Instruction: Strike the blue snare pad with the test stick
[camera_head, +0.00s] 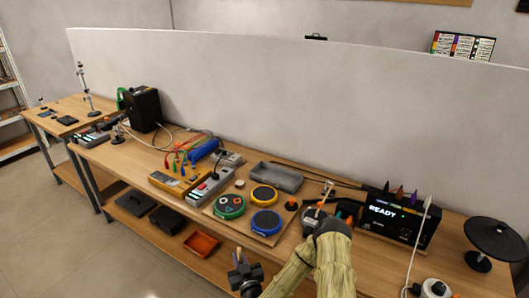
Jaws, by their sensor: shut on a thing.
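The blue snare pad (266,222) is a round pad with a blue rim, lying on a wooden board at the front of the bench. My gripper (240,268) is dark and small in the view, low in front of the bench edge, below and left of the blue pad and apart from it. It is shut on a slim, pale stick-like piece (239,254), which looks like the test stick and points upward. The fingers and the rest of the stick are too small to make out. My bent arm comes from the lower right.
A green pad (229,206) and a yellow-rimmed pad (264,195) sit close to the blue one. A grey tray (276,177) lies behind. A black box reading READY (397,219) stands to the right.

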